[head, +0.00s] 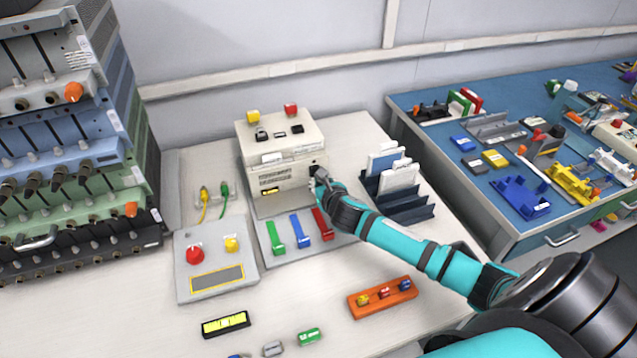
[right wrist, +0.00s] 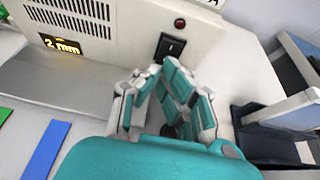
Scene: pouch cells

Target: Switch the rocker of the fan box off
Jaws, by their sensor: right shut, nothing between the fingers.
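The fan box (head: 282,165) is a beige box with vent slots on the worktable. In the right wrist view, its front (right wrist: 118,38) carries a black rocker (right wrist: 170,46), a red lamp (right wrist: 180,23) above it and a lit display reading "2 mm" (right wrist: 62,45). My right gripper (head: 314,174) is shut and empty, at the right part of the box's front. In the right wrist view its fingertips (right wrist: 160,66) are just below the rocker; I cannot tell whether they touch it. The rocker's lower edge is close behind the tips. My left gripper is not in view.
A dark rack with pale cards (head: 397,178) stands close right of the box. Green, blue and red strips (head: 298,231) lie in front, with a grey button panel (head: 215,265) to their left. An orange block (head: 383,297) lies nearer. Stacked instruments (head: 70,150) stand far left.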

